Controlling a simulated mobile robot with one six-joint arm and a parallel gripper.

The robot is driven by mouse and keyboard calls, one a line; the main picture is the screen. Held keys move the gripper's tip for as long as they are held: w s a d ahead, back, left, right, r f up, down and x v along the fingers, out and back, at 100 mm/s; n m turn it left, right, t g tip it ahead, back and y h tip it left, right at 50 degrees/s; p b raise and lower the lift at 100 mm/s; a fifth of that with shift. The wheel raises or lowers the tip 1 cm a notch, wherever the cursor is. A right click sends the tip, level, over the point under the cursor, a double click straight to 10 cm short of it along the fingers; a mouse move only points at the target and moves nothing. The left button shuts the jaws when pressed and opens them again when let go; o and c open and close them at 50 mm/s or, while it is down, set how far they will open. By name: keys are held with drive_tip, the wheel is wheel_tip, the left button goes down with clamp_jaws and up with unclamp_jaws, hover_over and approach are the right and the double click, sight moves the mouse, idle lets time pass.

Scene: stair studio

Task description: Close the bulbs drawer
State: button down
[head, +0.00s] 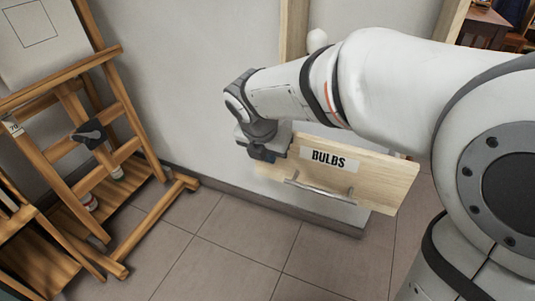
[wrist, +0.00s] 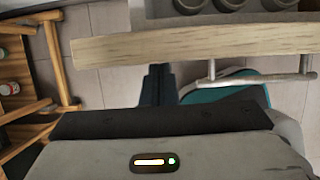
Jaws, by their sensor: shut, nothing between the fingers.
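The bulbs drawer has a pale wooden front (head: 385,183) with a white label reading BULBS and a metal bar handle (head: 320,190). In the wrist view the top edge of the front (wrist: 190,45) runs across the picture, with the handle (wrist: 262,78) at the right. The drawer stands open: part of its grey inside and several round dark items show behind the front. My gripper (head: 266,153) is shut and empty at the left end of the front, left of the handle. In the wrist view its fingertips (wrist: 158,72) are close to the front; I cannot tell whether they touch.
A wooden easel (head: 125,125) stands on the left, with bottles on its lower shelf. A grey wall (head: 190,100) is behind the drawer. The tiled floor (head: 235,230) in front is clear. My arm hides much of the right side in the head view.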

drive_tip(key=w+d+p, duration=0.1)
drive_tip(key=w+p, duration=0.2)
drive_tip(key=w, duration=0.1)
drive_tip(key=w+d+p, duration=0.2)
drive_tip(key=w+p, duration=0.1)
drive_tip(key=w, duration=0.1)
drive_tip(key=w+d+p, duration=0.1)
drive_tip(key=w+p, duration=0.2)
drive_tip(key=w, duration=0.2)
drive_tip(key=shift+w+d+r+p, duration=0.1)
drive_tip(key=shift+d+p, duration=0.25)
drive_tip(key=shift+d, duration=0.05)
